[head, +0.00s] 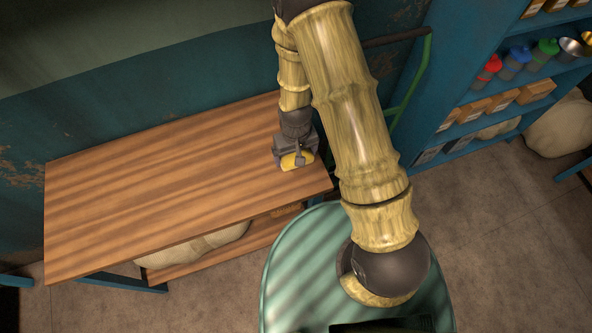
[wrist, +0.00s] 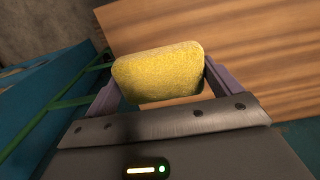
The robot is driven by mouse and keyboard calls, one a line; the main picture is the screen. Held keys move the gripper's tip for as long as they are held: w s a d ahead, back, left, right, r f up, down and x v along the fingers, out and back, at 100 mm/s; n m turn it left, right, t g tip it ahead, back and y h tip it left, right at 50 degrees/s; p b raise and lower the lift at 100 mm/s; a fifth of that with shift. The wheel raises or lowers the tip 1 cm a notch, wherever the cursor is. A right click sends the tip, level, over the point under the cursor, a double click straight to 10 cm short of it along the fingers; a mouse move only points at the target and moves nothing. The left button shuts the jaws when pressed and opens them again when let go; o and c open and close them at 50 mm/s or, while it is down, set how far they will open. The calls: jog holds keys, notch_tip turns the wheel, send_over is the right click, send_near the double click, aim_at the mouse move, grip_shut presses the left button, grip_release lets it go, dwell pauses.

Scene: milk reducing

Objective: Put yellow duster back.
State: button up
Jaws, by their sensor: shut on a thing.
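The yellow duster (wrist: 160,74) is a rounded, rough-textured block held between the two fingers of my gripper (wrist: 158,85) in the wrist view. In the head view the duster (head: 296,160) shows below my gripper (head: 297,157), over the right end of the wooden table (head: 150,185). My gripper is shut on the duster. In the wrist view bare wood shows below and beside the duster. I cannot tell whether the duster touches the tabletop.
The tabletop left of my gripper is bare. A blue shelf (head: 447,146) with bottles and boxes stands at the right. A green-framed cart (head: 414,85) is behind my arm. Pale sacks (head: 190,249) lie on the table's lower shelf.

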jog(key=p, duration=0.2)
send_over(296, 173)
jog(key=shift+f, duration=2.9)
jog(key=shift+f+p, duration=0.7)
jog(key=shift+f, duration=1.35)
jog(key=o, duration=0.5)
jog(key=shift+f, duration=0.1)
jog(key=shift+o, duration=0.9)
